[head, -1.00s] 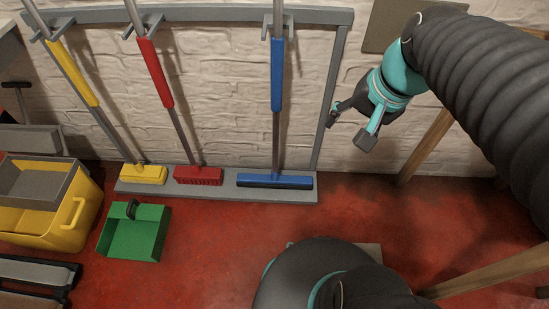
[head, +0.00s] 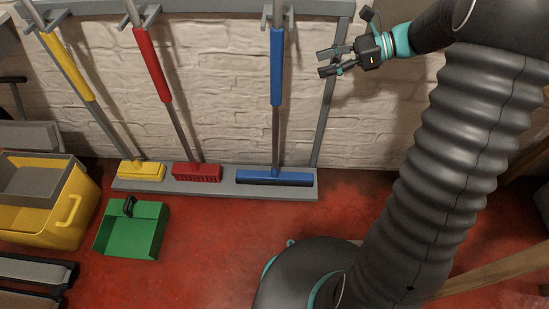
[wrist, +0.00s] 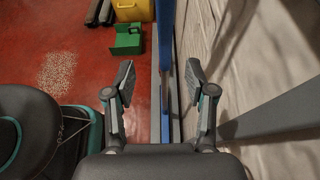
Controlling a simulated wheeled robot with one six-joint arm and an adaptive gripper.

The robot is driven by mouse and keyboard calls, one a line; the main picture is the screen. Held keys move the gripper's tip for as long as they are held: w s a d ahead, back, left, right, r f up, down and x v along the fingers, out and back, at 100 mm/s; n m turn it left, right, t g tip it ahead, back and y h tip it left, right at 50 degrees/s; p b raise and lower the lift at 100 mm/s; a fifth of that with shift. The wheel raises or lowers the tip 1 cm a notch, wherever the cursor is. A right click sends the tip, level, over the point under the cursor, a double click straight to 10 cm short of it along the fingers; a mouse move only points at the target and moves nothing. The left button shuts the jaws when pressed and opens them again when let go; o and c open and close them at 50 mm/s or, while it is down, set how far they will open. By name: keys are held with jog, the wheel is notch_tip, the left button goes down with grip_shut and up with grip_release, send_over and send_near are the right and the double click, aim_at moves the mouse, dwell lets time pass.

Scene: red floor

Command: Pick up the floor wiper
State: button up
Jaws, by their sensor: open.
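The floor wiper, taken to be the blue one, stands upright in the wall rack. Its blue handle sleeve (head: 277,68) is on a grey pole and its wide blue head (head: 274,177) rests on the rack's base. My gripper (head: 322,63) is open and empty to the right of the sleeve, at about its height in the picture, with fingers pointing left toward it. In the wrist view my open fingers (wrist: 160,78) frame the wiper's blue sleeve (wrist: 166,25), which appears beyond the fingertips, apart from them.
A red brush (head: 197,172) and a yellow brush (head: 141,170) stand left of the wiper in the same grey rack (head: 222,186). A green dustpan (head: 130,236) and a yellow bucket (head: 62,222) are on the floor at left. The rack's right post (head: 325,110) is close to my gripper.

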aim_at(276, 77)
jog(key=shift+w+f+b+x, duration=0.15)
jog(key=shift+b+x, duration=0.1)
jog(key=shift+x, duration=2.05)
jog(key=shift+w+f+b+x, duration=0.1)
jog(key=shift+b+x, duration=0.15)
jog(key=shift+x, duration=2.05)
jog(key=shift+w+f+b+x, duration=0.15)
jog(key=shift+b+x, duration=0.1)
jog(key=shift+x, duration=2.05)
jog(key=shift+d+r, duration=0.2)
grip_shut()
